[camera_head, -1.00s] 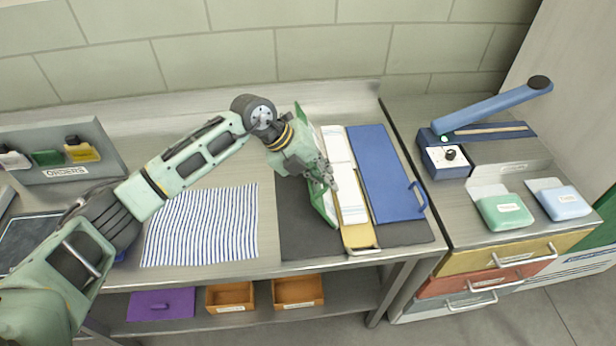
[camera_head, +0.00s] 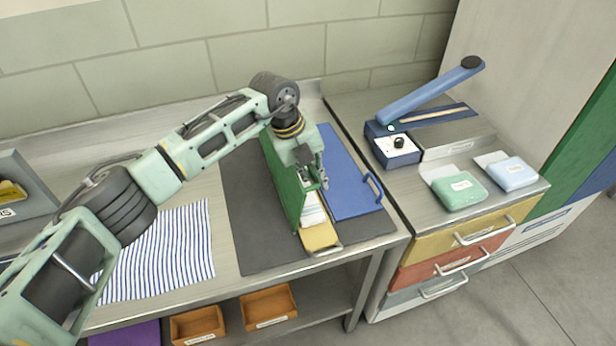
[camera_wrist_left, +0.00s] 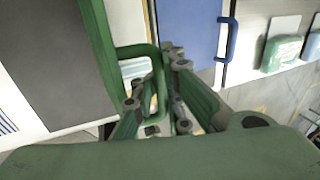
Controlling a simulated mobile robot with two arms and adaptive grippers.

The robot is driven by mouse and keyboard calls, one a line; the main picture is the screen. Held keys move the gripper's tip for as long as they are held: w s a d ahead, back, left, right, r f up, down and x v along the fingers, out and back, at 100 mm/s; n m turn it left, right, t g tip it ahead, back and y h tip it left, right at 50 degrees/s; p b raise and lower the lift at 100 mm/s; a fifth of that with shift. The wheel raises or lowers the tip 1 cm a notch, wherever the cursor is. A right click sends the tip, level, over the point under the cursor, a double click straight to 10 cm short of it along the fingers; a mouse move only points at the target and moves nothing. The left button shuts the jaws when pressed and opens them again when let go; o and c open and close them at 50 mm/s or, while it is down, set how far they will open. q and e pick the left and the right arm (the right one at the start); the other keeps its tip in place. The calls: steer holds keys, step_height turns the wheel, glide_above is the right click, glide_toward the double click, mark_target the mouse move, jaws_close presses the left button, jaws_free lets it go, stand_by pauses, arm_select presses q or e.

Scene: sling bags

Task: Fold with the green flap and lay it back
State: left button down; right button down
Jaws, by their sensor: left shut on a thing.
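The green flap (camera_head: 285,185) stands raised along the left side of the white centre panel (camera_head: 312,208) on the dark mat (camera_head: 245,225). My left gripper (camera_head: 318,178) is above the panel. In the left wrist view my left gripper (camera_wrist_left: 158,108) is shut on the green handle (camera_wrist_left: 140,50) of the green flap (camera_wrist_left: 97,45). The blue flap (camera_head: 350,185) lies flat to the right. It also shows in the left wrist view (camera_wrist_left: 185,35). A yellow flap (camera_head: 320,237) lies at the front end. The gripper and green flap hide part of the panel. My right gripper is out of view.
A striped cloth (camera_head: 170,255) lies left of the mat. At right, a blue lever sealer (camera_head: 395,150) and green and blue packs (camera_head: 460,190) stand on a drawer cabinet (camera_head: 455,250). Orange bins (camera_head: 268,306) sit on the shelf below.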

arm_select(q)
steer(key=shift+w+d+r, duration=0.15)
steer(key=shift+d+r, duration=0.1)
steer(key=shift+d, duration=0.1)
steer(key=c, duration=2.2)
jaws_free()
steer(key=shift+o, duration=0.4)
steer(key=shift+f, duration=0.15)
steer(key=shift+a+r, duration=0.2)
steer(key=v, duration=1.1)
steer(key=shift+r, duration=0.3)
